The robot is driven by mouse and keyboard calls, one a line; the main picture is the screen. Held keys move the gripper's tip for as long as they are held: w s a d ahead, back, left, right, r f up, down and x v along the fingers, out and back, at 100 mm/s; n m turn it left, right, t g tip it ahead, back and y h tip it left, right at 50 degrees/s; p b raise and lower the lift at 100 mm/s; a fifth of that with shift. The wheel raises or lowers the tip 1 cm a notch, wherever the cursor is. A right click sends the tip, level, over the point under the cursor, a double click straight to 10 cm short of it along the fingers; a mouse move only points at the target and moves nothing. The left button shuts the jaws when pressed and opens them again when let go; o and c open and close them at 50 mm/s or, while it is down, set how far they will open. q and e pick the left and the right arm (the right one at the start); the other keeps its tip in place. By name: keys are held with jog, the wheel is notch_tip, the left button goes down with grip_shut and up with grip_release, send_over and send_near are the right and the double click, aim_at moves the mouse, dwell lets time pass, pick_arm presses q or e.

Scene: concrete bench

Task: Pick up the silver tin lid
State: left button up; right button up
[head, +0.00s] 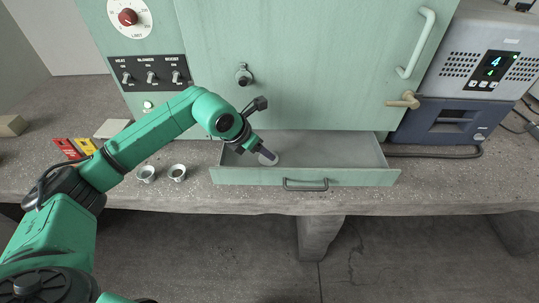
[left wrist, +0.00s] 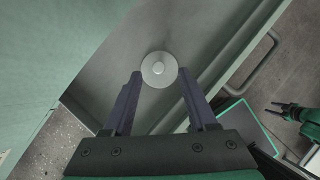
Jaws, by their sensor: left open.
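The silver tin lid (left wrist: 159,69) is a small round disc with a raised centre knob, lying in the open green drawer (head: 386,178). In the head view the lid (head: 268,161) shows partly behind my fingers. My left gripper (head: 265,153) reaches down into the drawer's left part, over the lid. In the left wrist view my left gripper (left wrist: 159,74) is open, its two dark fingers on either side of the lid with gaps; I cannot tell whether they are at its height. My right gripper (left wrist: 276,107) shows small at the right edge of the left wrist view, its fingers apart.
The drawer front with its handle (head: 305,185) stands out over the bench edge. The green cabinet (head: 310,70) rises behind the drawer. Two small metal cups (head: 177,172) (head: 146,173) stand left of it. A grey-blue device (head: 440,118) stands at right.

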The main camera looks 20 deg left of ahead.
pick_arm(q)
jog(key=x, duration=0.3)
jog(key=shift+w, duration=0.2)
grip_shut()
